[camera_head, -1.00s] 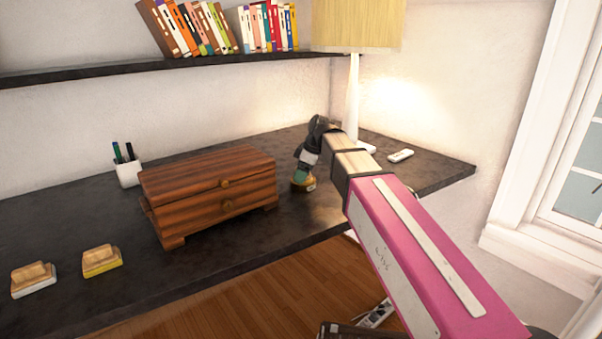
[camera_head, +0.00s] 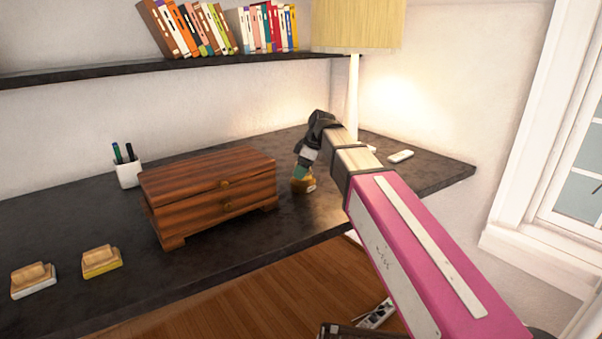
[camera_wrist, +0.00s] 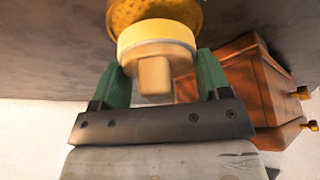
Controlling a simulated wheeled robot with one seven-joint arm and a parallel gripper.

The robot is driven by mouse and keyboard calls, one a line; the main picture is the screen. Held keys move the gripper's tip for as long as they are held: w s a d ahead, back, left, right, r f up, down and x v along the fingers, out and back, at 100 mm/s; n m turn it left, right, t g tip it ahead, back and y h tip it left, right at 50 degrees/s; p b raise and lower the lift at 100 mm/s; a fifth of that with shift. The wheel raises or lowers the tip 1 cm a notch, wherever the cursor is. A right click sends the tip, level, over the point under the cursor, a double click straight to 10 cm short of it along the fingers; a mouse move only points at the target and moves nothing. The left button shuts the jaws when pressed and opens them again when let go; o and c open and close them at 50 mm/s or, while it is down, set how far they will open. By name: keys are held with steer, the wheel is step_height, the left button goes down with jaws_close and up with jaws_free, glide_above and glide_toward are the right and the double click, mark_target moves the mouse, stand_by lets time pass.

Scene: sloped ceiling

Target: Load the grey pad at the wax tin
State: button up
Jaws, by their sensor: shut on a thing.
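My gripper (camera_wrist: 163,75) has green fingers and is shut on the wooden knob of a round pale-yellow lid-like piece (camera_wrist: 155,36). The gold wax tin (camera_wrist: 185,12) shows just beyond this piece in the wrist view, with a dotted surface. In the head view the small gold tin (camera_head: 303,187) stands on the desk under my gripper (camera_head: 301,174), right of the wooden chest; the held piece is hard to make out there. A pad with a wooden grip and a pale grey base (camera_head: 33,284) lies at the desk's left front. A similar pad with a yellow base (camera_head: 102,264) lies beside it.
A wooden chest (camera_head: 208,195) with brass knobs stands between the pads and the tin. A pen cup (camera_head: 129,174) is behind it. A lamp (camera_head: 353,100) and a small white object (camera_head: 400,156) are at the right.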

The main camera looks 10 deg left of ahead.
steer(key=shift+r, duration=2.5)
steer(key=shift+s, duration=0.1)
